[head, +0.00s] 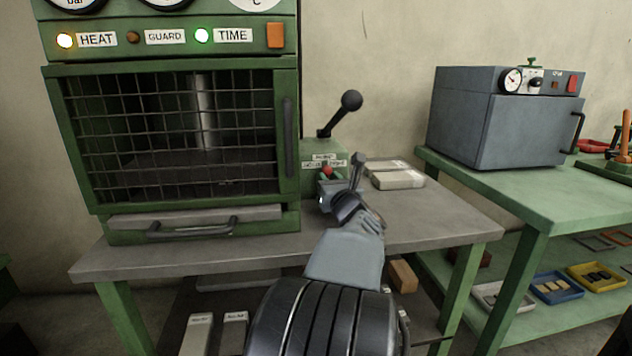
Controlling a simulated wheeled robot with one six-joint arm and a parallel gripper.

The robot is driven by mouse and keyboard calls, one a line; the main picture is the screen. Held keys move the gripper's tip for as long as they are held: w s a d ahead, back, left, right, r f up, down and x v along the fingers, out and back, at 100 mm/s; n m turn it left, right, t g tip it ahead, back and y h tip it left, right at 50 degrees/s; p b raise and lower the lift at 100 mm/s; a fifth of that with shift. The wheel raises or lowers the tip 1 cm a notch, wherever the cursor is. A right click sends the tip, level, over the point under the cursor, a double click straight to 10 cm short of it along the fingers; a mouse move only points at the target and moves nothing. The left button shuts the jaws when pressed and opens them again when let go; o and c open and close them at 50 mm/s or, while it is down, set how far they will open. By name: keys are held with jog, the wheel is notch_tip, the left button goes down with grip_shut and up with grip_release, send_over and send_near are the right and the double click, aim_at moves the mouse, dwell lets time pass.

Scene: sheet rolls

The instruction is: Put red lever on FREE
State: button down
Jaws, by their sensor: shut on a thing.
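The red lever (328,171) shows as a small red knob on the green box at the right side of the green press. Small white labels (325,158) sit just above it; their words are too small to read surely, so I cannot tell which one says FREE. My gripper (335,184) reaches in from below and is shut on the red lever. The gripper's fingers and wrist hide the lever's lower part, and its exact tilt is hard to tell.
A black ball-ended handle (350,101) sticks up from the box just above the lever. Pale blocks (398,179) lie to the right on the grey bench (440,219). The press's mesh guard (180,130) is at the left. A grey oven (500,120) stands on the right table.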

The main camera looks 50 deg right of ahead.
jog(key=shift+s+d, duration=0.1)
jog(key=shift+d, duration=0.05)
jog(key=c, duration=0.9)
grip_release()
jog(key=shift+o, duration=0.2)
jog(key=shift+r+p, duration=0.35)
jog(key=shift+r, duration=0.2)
jog(key=r, duration=0.1)
jog(key=r+p, duration=0.1)
jog(key=r, duration=0.1)
jog(key=shift+s+a+r+p, duration=0.1)
jog(key=shift+s+a+p, duration=0.1)
jog(key=shift+p, duration=0.1)
jog(key=s+a+r+p, duration=0.5)
jog(key=s+a+r, duration=0.3)
jog(key=a, duration=0.2)
jog(key=shift+s+a+r+p, duration=0.25)
jog(key=shift+r+p, duration=0.05)
jog(key=shift+p, duration=0.1)
